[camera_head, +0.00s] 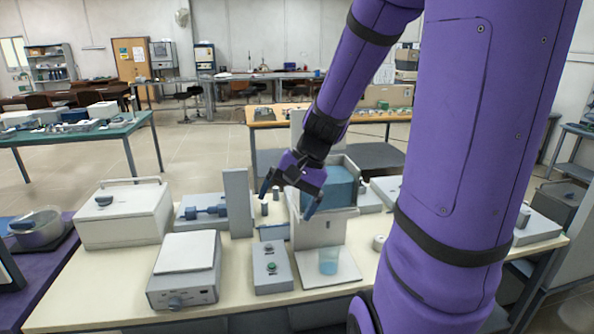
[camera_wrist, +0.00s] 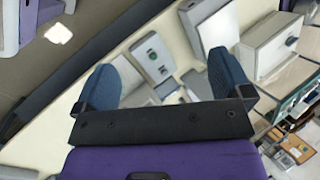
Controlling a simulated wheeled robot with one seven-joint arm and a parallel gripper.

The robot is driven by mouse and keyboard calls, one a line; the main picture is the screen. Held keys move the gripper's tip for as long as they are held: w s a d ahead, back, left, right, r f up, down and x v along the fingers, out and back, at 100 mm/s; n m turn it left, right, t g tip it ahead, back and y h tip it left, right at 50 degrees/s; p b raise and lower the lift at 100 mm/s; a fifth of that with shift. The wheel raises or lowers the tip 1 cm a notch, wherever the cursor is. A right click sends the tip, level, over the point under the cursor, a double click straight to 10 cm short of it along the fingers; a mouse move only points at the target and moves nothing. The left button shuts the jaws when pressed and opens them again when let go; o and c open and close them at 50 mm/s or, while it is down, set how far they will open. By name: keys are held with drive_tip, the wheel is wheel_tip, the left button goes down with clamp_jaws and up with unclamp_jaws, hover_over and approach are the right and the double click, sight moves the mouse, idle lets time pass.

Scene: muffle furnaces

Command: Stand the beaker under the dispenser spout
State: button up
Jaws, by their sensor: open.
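A small clear beaker with a bluish tint (camera_head: 328,262) stands upright on the white base plate of the dispenser (camera_head: 318,233), in front of its upright panel. The dispenser carries a blue tank (camera_head: 340,188) at its top. The spout is too small to make out clearly, so I cannot tell how exactly the beaker lines up under it. My gripper (camera_head: 288,200) is open and empty, above and left of the beaker, beside the dispenser's upper part. In the wrist view its two blue fingers (camera_wrist: 163,82) are spread wide apart, and I cannot make out the beaker there.
A grey button box (camera_head: 272,268) stands left of the dispenser; it also shows between my fingers (camera_wrist: 152,60). A hotplate-like device (camera_head: 185,268) and a white lidded box (camera_head: 125,212) stand farther left. Small dark-capped bottles (camera_head: 264,208) stand behind. The table's front strip is clear.

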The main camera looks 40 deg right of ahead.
drive_tip(key=s+a+r+n+t+h, duration=0.3)
drive_tip(key=s+a+r+n+h, duration=0.1)
drive_tip(key=s+a+r+n, duration=0.3)
drive_tip(key=s+r+n, duration=0.2)
drive_tip(key=s+r, duration=0.2)
drive_tip(key=r, duration=0.1)
drive_tip(key=shift+r+n+h, duration=0.3)
drive_tip(key=shift+n, duration=0.1)
drive_tip(key=shift+w+a, duration=0.1)
